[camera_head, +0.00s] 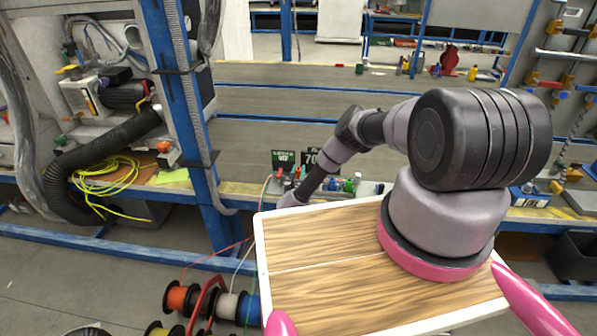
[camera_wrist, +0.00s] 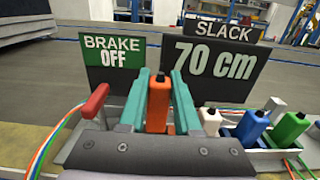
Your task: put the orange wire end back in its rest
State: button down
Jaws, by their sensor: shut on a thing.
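In the wrist view, the orange wire end (camera_wrist: 157,108) is an upright orange block with a dark tip. My gripper (camera_wrist: 158,76) has its two teal fingers on either side of it and is shut on it. The gripper's dark body hides the orange wire end's lower part, so I cannot tell whether it touches a rest. White (camera_wrist: 210,122), blue (camera_wrist: 250,126) and green (camera_wrist: 288,130) wire ends stand to the right in a pale rack (camera_wrist: 268,140). In the head view, my gripper (camera_head: 290,199) is small at the bench's front edge.
A red lever-like piece (camera_wrist: 95,100) is at left. Behind stand a green-and-white "BRAKE OFF" sign (camera_wrist: 113,60) and a dark "SLACK 70 cm" sign (camera_wrist: 215,72). Several thin coloured wires (camera_wrist: 55,140) run at left. Wire spools (camera_head: 180,298) sit below the bench, beside my wooden-topped base.

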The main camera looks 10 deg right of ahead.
jog(key=shift+f, duration=2.05)
jog(key=c, duration=0.5)
grip_release()
jog(key=v, duration=1)
jog(key=shift+s+a, duration=0.1)
jog(key=shift+s, duration=0.3)
